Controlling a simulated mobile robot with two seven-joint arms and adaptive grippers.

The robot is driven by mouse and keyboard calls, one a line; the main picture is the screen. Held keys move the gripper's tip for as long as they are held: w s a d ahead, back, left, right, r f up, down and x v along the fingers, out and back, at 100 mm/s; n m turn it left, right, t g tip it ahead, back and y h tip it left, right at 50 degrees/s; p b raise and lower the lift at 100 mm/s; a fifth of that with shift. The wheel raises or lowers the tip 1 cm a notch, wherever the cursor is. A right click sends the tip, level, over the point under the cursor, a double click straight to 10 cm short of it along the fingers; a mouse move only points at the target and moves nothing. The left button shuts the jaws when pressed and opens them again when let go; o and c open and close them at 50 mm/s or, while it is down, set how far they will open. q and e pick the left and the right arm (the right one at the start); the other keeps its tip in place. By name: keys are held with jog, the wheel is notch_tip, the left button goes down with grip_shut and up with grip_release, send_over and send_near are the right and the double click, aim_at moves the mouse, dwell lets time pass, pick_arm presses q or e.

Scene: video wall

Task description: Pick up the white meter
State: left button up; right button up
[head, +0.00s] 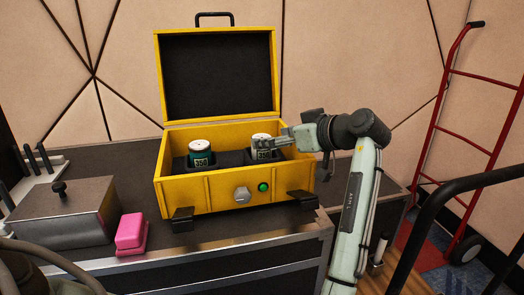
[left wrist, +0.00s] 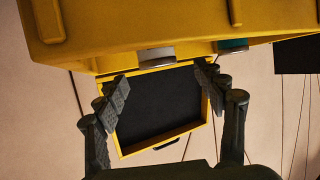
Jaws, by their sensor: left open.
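The white meter (head: 261,141) stands at the right side inside the open yellow case (head: 180,192). It has a pale top and a dark label reading 350. My right gripper (head: 268,143), on the arm from the lower right, has its fingertips at the meter's right side; I cannot tell whether they touch or grip it. In the left wrist view, which is upside down, my left gripper (left wrist: 160,85) has its fingers spread, with nothing between them. Beyond it, a pale edge of the white meter (left wrist: 155,54) shows over the case rim. My left gripper is not seen in the head view.
A teal meter (head: 200,158) stands left in the case. The raised black-lined lid (head: 217,75) closes off the back. A grey lidded box (head: 62,212) and a pink block (head: 131,233) lie left on the dark worktop (head: 135,175). A red hand truck (head: 440,130) stands right.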

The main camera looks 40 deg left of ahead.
aim_at(262, 152)
pick_arm(q)
jog(key=x, duration=0.5)
jog(key=shift+w+f, duration=0.15)
jog(key=c, duration=1.3)
jog(key=shift+c, duration=0.4)
